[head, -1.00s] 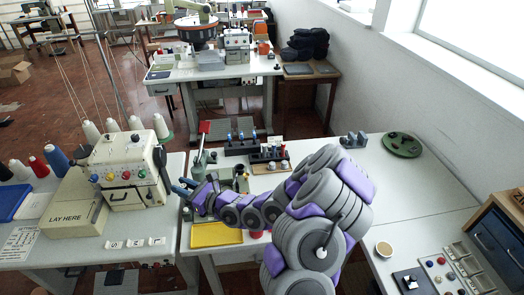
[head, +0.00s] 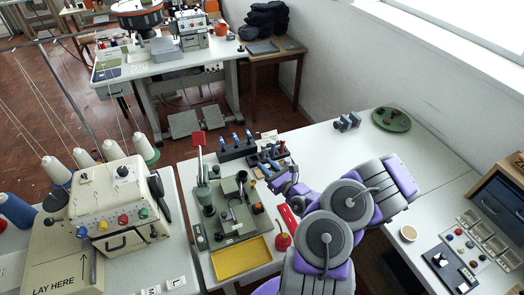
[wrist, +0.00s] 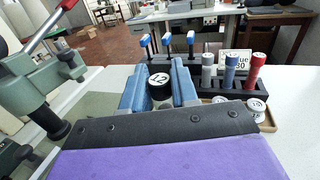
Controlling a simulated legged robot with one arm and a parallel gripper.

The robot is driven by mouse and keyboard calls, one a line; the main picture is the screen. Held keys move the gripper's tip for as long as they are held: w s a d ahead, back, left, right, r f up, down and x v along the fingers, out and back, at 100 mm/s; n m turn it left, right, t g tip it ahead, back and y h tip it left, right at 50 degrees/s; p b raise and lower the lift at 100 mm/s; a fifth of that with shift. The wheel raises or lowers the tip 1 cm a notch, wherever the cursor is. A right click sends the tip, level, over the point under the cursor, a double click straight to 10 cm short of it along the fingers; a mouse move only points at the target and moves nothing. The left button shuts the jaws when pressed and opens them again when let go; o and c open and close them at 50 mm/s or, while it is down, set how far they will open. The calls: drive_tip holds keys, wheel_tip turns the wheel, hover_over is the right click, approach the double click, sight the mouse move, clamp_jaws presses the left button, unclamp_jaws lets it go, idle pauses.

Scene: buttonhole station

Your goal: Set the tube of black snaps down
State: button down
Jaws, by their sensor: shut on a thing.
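The tube of black snaps, a black tube with a white round label reading 12 (wrist: 159,80) on its end, is between the blue fingers of my gripper (wrist: 159,92) in the wrist view. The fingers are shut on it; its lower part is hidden. In the head view my gripper (head: 270,172) is at the front left of the black tube rack (head: 272,154), and the tube is too small to make out. In the wrist view the rack (wrist: 288,89) holds a grey tube (wrist: 208,72), a blue tube (wrist: 231,70) and a red tube (wrist: 257,70) to the right.
A green press (head: 228,208) with a red lever stands left of my arm, a yellow tray (head: 240,258) before it. Blue-topped tools (head: 236,141) stand behind. A small tan tray (wrist: 266,123) holds white-topped pieces. The tabletop right of the rack is fairly clear.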

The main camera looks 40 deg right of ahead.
drive_tip(key=w+d+f+b, duration=0.1)
drive_tip(key=w, duration=0.4)
drive_tip(key=w+d+f+b, duration=0.2)
drive_tip(key=w, duration=0.3)
drive_tip(key=w+d+f+b, duration=0.1)
drive_tip(key=w+f+b, duration=0.1)
drive_tip(key=w, duration=0.2)
drive_tip(key=shift+w+d+f, duration=0.1)
drive_tip(key=shift+w+d, duration=0.1)
drive_tip(key=shift+w, duration=0.2)
drive_tip(key=shift+a, duration=0.15)
drive_tip(key=shift+a, duration=0.1)
drive_tip(key=c, duration=1.2)
unclamp_jaws()
drive_tip(key=shift+c, duration=0.2)
drive_tip(key=shift+o, duration=0.5)
